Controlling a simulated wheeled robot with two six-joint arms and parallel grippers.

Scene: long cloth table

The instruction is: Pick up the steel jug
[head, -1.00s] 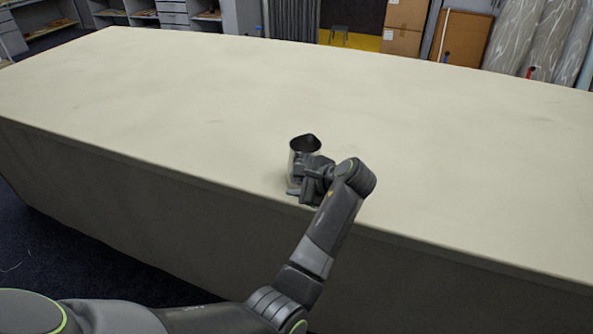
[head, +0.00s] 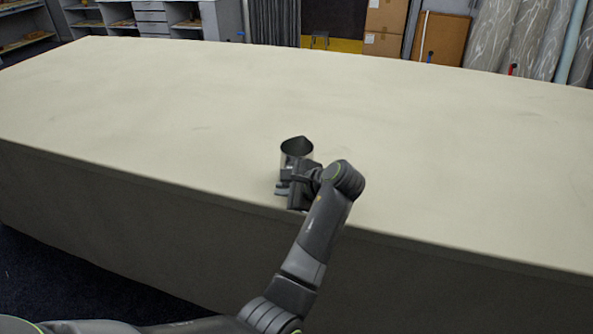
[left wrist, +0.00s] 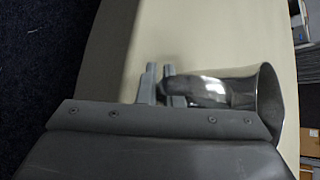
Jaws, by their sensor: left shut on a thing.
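The steel jug (head: 297,149) is near the table's front edge in the head view, upright with its dark open mouth facing up. My left gripper (head: 284,186) is at its near side and hides its lower part. The left gripper (left wrist: 160,84) is shut on the handle there. Whether the jug's base touches the cloth is hidden. My right gripper is in neither view.
The long cloth table (head: 430,150) is otherwise bare, with wide free room behind and on both sides of the jug. Its front edge runs just below the gripper. Shelves, cardboard boxes (head: 384,28) and fabric rolls stand beyond the far edge.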

